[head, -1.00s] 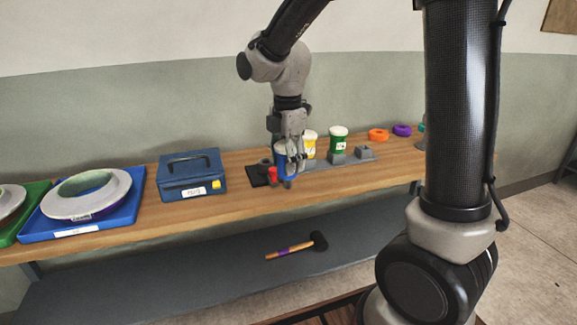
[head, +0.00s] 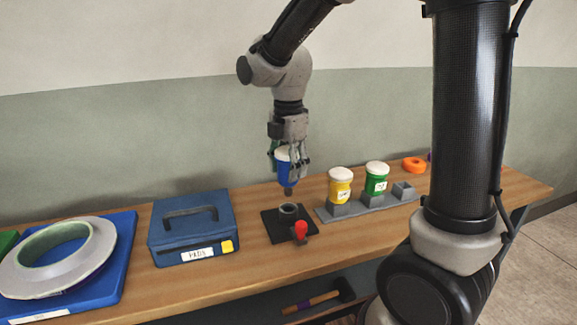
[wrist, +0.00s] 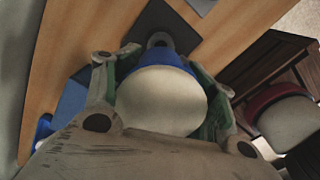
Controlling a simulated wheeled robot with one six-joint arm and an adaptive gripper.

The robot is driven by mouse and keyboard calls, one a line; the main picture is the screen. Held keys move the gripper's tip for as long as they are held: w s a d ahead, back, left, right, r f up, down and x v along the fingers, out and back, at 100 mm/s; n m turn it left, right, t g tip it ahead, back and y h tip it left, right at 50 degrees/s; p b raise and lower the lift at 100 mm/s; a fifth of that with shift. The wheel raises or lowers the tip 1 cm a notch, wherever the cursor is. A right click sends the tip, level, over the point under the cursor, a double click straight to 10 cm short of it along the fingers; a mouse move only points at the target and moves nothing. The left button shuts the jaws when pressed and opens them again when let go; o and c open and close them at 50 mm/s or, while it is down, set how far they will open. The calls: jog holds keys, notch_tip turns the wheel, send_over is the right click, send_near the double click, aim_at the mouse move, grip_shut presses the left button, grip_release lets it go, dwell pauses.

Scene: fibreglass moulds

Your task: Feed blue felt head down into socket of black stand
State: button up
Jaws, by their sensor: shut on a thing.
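The blue felt head (head: 283,170) has a white rounded top and a dark narrow stub at its lower end. My gripper (head: 290,160) is shut on it and holds it upright, stub down, above the bench. The black stand (head: 273,226) lies on the bench below, with a grey ring socket (head: 289,210) and a red knob (head: 301,230) at its front. The stub is apart from the socket, a little above it. In the wrist view the head's pale top (wrist: 160,100) fills the space between the fingers, and part of the stand (wrist: 158,22) shows beyond; the stub's tip is hidden there.
A grey rack (head: 335,212) to the right holds a yellow head (head: 340,188) and a green head (head: 377,181). An orange ring (head: 414,165) lies farther right. A blue case (head: 190,230) and a blue tray with a ring mould (head: 60,255) stand left. A mallet (head: 312,301) lies below.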

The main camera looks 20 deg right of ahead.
aim_at(288, 194)
jog(key=shift+f, duration=3.2)
jog(key=shift+f, duration=0.6)
jog(key=o, duration=1.4)
jog(key=shift+c, duration=0.2)
jog(key=shift+r, duration=0.1)
